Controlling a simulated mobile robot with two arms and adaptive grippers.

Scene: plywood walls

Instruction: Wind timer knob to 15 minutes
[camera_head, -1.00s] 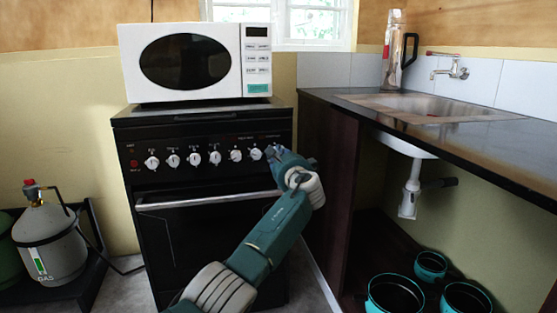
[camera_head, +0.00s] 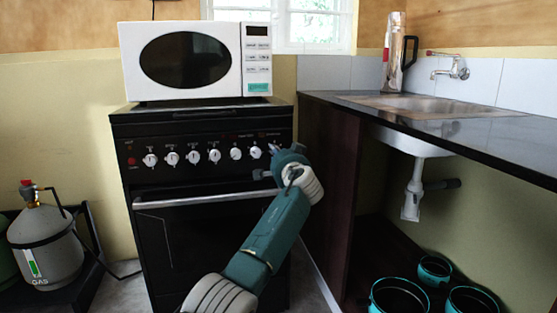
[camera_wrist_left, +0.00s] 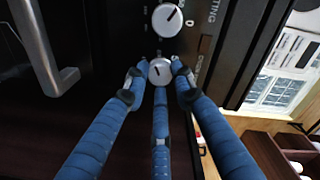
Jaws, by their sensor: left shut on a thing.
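The black stove's control panel (camera_head: 205,146) carries a row of white knobs. In the left wrist view the timer knob (camera_wrist_left: 162,72), round and white with a dark pointer line, sits between the blue fingers of my left gripper (camera_wrist_left: 157,66). The fingers are shut around it, one on each side and one below. In the head view this gripper (camera_head: 273,150) is at the right end of the row and hides that knob. The neighbouring knob (camera_wrist_left: 167,20) shows above it in the wrist view. The dial markings are too small or covered to read. My right gripper is not in view.
An oven handle (camera_head: 205,200) crosses the door below the panel. A white microwave (camera_head: 193,60) stands on the stove. A dark counter with a sink (camera_head: 440,102) is close on the right. Gas bottles (camera_head: 45,240) stand at the left, and teal-rimmed pots (camera_head: 398,295) at the lower right.

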